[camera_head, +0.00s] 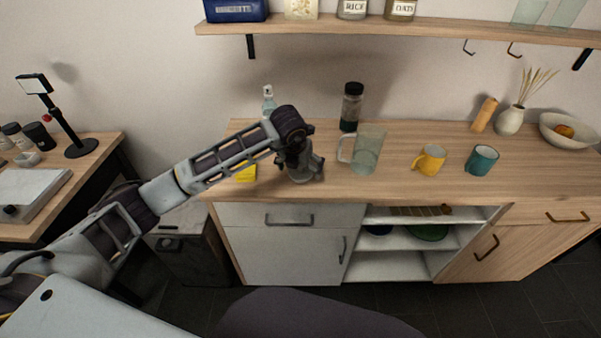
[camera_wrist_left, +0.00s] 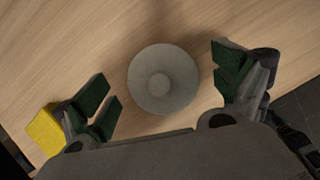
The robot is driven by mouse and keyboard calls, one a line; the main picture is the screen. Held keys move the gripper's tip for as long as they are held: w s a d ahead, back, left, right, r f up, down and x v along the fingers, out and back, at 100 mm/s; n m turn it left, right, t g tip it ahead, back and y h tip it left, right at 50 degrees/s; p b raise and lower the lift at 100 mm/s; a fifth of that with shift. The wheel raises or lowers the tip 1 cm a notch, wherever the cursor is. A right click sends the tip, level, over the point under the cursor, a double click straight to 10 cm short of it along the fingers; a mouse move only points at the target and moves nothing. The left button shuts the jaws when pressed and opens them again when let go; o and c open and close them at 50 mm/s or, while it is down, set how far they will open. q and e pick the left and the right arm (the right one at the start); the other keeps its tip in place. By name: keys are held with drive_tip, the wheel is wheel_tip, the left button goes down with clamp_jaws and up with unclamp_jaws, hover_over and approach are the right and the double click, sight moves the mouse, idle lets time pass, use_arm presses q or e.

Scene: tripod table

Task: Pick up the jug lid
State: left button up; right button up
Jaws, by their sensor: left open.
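The jug lid (camera_wrist_left: 162,80) is a round grey disc with a small raised knob in its middle. In the left wrist view it lies on the wooden counter between the fingers of my left gripper (camera_wrist_left: 165,88), apart from both. My left gripper is open and also shows in the head view (camera_head: 303,172), pointing down over the counter. In the head view a grey rounded shape, seemingly the lid (camera_head: 300,179), shows partly below the fingers. A clear glass jug (camera_head: 367,150) stands upright to the right of the gripper. My right gripper is not in view.
A yellow block (camera_head: 246,173) lies just left of the gripper and shows in the wrist view (camera_wrist_left: 45,134). A dark-capped bottle (camera_head: 351,107) and a clear bottle (camera_head: 268,103) stand behind. A yellow mug (camera_head: 430,160) and a teal mug (camera_head: 482,161) stand right.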

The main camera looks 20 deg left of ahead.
use_arm(q)
drive_tip(key=shift+c, duration=0.3)
drive_tip(key=c, duration=0.8)
drive_tip(key=shift+r, duration=0.15)
drive_tip(key=shift+r, duration=4.9)
